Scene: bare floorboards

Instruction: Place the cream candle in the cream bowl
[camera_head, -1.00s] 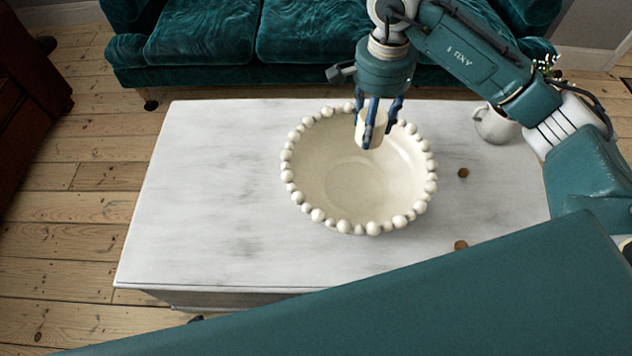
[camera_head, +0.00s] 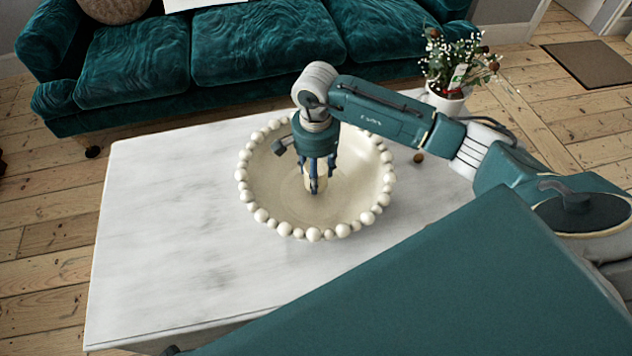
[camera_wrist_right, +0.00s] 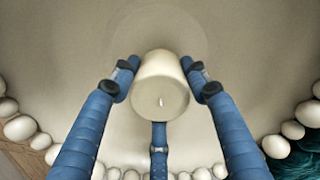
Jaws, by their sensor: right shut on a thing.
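The cream bowl (camera_head: 352,200) has a rim of round beads and stands on the white table. It fills most of the right wrist view (camera_wrist_right: 60,50). My right gripper (camera_head: 317,182) points down inside the bowl's outline, with blue fingers. It is shut on the cream candle (camera_wrist_right: 160,85), a short cylinder with its wick end facing the wrist camera. In the head view the candle (camera_head: 321,177) is partly hidden by the fingers. I cannot tell whether the candle touches the bowl's floor. My left gripper is not in view.
The white table (camera_head: 160,230) is clear to the left of the bowl. A potted plant (camera_head: 448,98) stands at the table's back right. A small brown round thing (camera_head: 419,158) lies right of the bowl. A teal sofa (camera_head: 240,50) is behind the table.

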